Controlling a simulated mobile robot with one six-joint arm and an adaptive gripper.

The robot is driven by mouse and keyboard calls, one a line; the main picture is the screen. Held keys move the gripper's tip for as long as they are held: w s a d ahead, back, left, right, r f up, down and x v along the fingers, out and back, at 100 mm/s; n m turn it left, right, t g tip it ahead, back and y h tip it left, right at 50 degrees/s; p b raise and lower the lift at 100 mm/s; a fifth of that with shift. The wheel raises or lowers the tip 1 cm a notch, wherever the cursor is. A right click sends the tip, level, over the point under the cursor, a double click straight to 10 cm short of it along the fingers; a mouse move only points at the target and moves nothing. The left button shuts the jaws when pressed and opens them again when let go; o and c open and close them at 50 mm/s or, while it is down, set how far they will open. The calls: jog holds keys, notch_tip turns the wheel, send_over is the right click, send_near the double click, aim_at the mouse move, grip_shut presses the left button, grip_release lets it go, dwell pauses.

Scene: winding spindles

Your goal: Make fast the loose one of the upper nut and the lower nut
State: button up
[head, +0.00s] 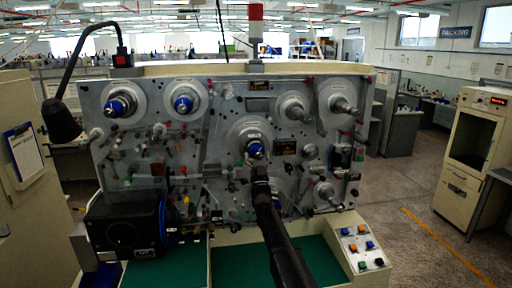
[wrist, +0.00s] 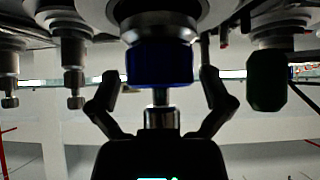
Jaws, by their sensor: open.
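A dark blue nut (wrist: 158,64) sits on a spindle straight ahead in the wrist view. My gripper (wrist: 160,78) is open, with one finger on each side of this nut and visible gaps between. A bare metal shaft end sticks out of the nut toward my palm. In the head view my gripper (head: 259,174) is just below the blue nut (head: 255,149) on the middle spindle. Two more blue nuts, one (head: 118,106) at far left and one (head: 183,104) beside it, sit on the upper left spindles. I cannot tell by sight which nut is loose.
The grey machine panel (head: 225,185) carries several other spindles and knobs. A dark green knob (wrist: 266,80) stands right of my fingers. A black box (head: 125,228) is at lower left, a button box (head: 361,247) at lower right. The green bench top (head: 170,272) is clear.

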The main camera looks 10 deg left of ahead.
jog(key=shift+p+x, duration=0.35)
jog(key=shift+x, duration=0.45)
jog(key=c, duration=0.9)
jog(key=shift+m+h, duration=0.5)
jog(key=shift+m+h+p, duration=0.55)
jog(key=shift+m+h, duration=3.55)
jog(key=shift+m, duration=0.4)
jog(key=shift+h, duration=0.3)
